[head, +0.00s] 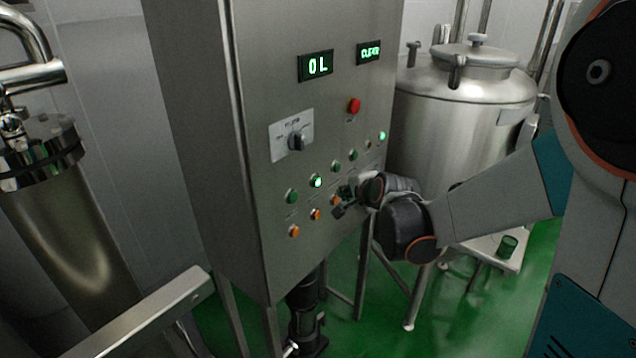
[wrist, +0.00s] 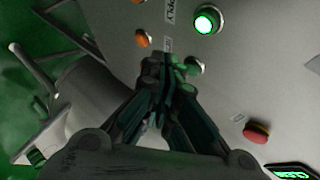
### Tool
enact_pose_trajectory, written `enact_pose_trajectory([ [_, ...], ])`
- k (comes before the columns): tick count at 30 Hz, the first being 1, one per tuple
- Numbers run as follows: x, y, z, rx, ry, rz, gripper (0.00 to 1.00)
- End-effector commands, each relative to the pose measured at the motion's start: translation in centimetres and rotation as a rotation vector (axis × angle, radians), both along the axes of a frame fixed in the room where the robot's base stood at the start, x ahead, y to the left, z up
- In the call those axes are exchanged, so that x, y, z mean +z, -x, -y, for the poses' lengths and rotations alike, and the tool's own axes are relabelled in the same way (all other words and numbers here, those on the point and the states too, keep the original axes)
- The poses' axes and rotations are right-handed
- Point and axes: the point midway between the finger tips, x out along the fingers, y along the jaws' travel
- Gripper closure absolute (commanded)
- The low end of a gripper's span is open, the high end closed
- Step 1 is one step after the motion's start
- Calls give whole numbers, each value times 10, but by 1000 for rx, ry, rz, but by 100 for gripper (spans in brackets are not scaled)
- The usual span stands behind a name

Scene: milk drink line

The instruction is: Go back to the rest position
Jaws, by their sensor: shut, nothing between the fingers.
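My gripper (head: 340,205) is in front of the lower rows of buttons on the steel control cabinet (head: 200,130) in the head view. Its fingers are shut with nothing between them. In the wrist view my gripper (wrist: 166,65) points at the panel, close to a green button (wrist: 192,66) and an orange button (wrist: 142,39). I cannot tell whether the fingertips touch the panel. A lit green button (wrist: 208,20) shows above them, and a red button (wrist: 256,132) is at the lower right.
The cabinet bears a rotary knob (head: 298,140), a red button (head: 354,105) and two lit displays, one reading "0 L" (head: 317,66). A steel tank (head: 455,110) stands behind my arm. A metal pipe vessel (head: 70,220) stands at left. The green floor (head: 455,310) shows below.

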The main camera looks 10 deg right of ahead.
Motion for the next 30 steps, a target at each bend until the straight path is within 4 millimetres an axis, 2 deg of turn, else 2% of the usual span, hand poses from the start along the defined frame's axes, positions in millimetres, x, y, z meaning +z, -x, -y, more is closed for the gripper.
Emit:
enact_pose_trajectory([
  [4,-1,4,-2,10,13,-4,100],
  [8,-4,21,-9,63,87,-25,100],
  [20,-33,137,-42,409,512,-141,100],
  [30,-86,244,-55,734,856,-232,100],
])
